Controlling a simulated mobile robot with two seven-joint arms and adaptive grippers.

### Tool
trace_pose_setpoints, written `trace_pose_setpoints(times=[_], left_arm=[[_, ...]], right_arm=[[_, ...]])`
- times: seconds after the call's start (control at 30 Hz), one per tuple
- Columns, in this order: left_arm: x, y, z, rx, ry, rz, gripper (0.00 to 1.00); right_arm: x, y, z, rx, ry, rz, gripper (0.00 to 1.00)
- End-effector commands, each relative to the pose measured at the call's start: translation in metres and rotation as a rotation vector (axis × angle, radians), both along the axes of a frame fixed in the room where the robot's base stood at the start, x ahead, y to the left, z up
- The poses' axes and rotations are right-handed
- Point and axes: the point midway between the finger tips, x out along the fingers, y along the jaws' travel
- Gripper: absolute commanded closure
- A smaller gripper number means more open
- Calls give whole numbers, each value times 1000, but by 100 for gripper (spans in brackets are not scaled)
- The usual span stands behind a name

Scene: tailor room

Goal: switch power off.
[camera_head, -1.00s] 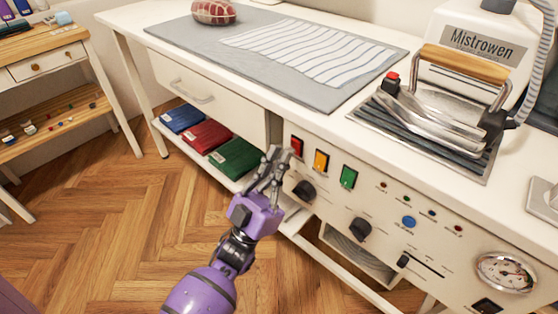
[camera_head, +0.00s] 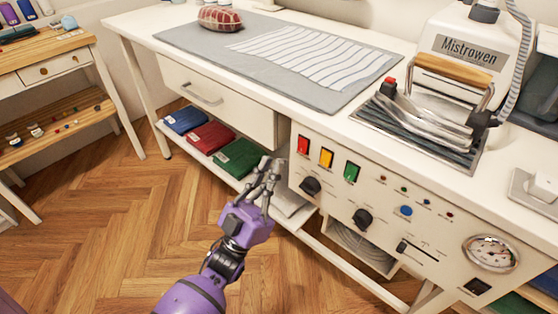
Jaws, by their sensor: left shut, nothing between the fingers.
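The control panel (camera_head: 330,205) is on the white front of the ironing table. It carries a red switch (camera_head: 303,145), a yellow switch (camera_head: 326,157) and a green switch (camera_head: 352,171) in a row at its upper left. Black knobs (camera_head: 311,187) sit below them. My left gripper (camera_head: 271,164) is shut and empty, its fingertips pointing up, left of and a little below the red switch and apart from it in the picture. My right gripper is out of view.
A steam iron (camera_head: 437,103) rests on a dark pad on the tabletop, beside a white boiler (camera_head: 463,45). Folded red (camera_head: 207,138), blue and green cloths lie on the shelf below the drawer (camera_head: 215,95). The wooden floor at the left is clear.

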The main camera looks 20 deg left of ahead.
Motion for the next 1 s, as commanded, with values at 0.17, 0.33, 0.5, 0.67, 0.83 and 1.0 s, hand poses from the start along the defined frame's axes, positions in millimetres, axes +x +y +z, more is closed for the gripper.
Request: trace_pose_setpoints(times=[0.17, 0.33, 0.5, 0.67, 0.83, 1.0], left_arm=[[-31, 12, -31, 3, 8, 1, 100], [-50, 19, -46, 2, 7, 1, 100], [-58, 22, -52, 1, 5, 1, 100], [-60, 22, -53, 1, 4, 0, 100], [-59, 22, -53, 1, 4, 0, 100], [-59, 22, -53, 1, 4, 0, 100]], right_arm=[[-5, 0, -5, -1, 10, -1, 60], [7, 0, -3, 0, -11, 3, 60], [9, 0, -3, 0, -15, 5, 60], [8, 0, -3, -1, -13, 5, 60], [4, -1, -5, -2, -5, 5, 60], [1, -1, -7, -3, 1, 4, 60]])
